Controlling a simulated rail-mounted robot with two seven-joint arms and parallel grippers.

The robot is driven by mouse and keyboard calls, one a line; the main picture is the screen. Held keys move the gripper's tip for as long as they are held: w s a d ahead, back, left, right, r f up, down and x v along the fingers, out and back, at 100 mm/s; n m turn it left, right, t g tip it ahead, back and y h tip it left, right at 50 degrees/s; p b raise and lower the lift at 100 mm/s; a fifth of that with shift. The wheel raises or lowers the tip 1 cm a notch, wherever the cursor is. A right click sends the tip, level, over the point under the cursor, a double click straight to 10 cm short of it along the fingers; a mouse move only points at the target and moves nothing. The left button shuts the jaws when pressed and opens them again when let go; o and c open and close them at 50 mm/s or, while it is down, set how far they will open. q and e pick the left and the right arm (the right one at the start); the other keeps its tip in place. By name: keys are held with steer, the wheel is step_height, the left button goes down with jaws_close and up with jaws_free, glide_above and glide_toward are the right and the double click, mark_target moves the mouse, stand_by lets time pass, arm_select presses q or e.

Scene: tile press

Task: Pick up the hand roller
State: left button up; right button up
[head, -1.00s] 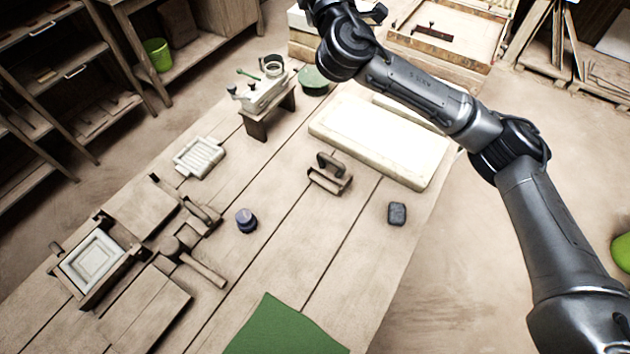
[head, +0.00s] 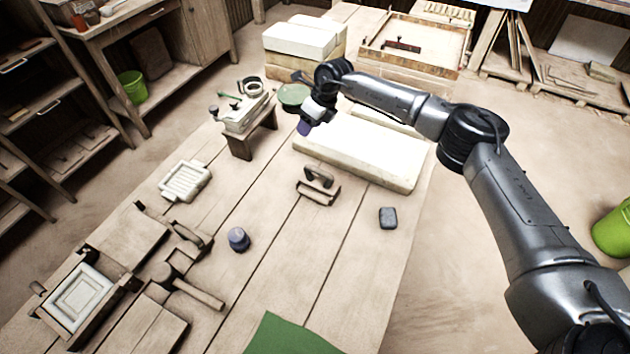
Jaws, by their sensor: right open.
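What looks like the hand roller (head: 318,188) lies on the wooden table, near the middle of the head view. It has a pale wooden bar and a dark arched handle on top, and nothing holds it. My right gripper (head: 306,124) is above the table's far part, beyond the roller and apart from it. It is open, with a pale body and a purple part at its tip; I see nothing held in it. My left gripper is out of view.
A pale slab (head: 365,157) lies just behind the roller. A dark block (head: 388,218), a small dark jar (head: 238,239), a mallet (head: 195,292) and a green mat (head: 290,337) are around it. A small bench (head: 250,137) stands at the back left.

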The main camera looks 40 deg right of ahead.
mark_target(318, 169)
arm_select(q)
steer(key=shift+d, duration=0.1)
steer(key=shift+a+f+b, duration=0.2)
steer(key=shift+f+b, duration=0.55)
arm_select(e)
steer(key=s+f+g, duration=0.1)
steer(key=s+f, duration=0.1)
steer(key=f, duration=0.1)
steer(key=s+f+g, duration=0.1)
steer(key=f, duration=0.2)
steer(key=s+f+n+g+h, duration=0.1)
steer(key=s+f, duration=0.1)
steer(key=f, duration=0.1)
steer(key=shift+s+a+g, duration=0.15)
steer(key=shift+s+g, duration=0.15)
steer(key=shift+s, duration=0.05)
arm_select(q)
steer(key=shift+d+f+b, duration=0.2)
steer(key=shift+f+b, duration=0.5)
arm_select(e)
steer(key=shift+x, duration=2.75)
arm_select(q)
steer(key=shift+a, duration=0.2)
arm_select(e)
steer(key=shift+w, duration=0.2)
steer(key=c, duration=0.5)
steer(key=shift+r, duration=0.1)
jaws_close()
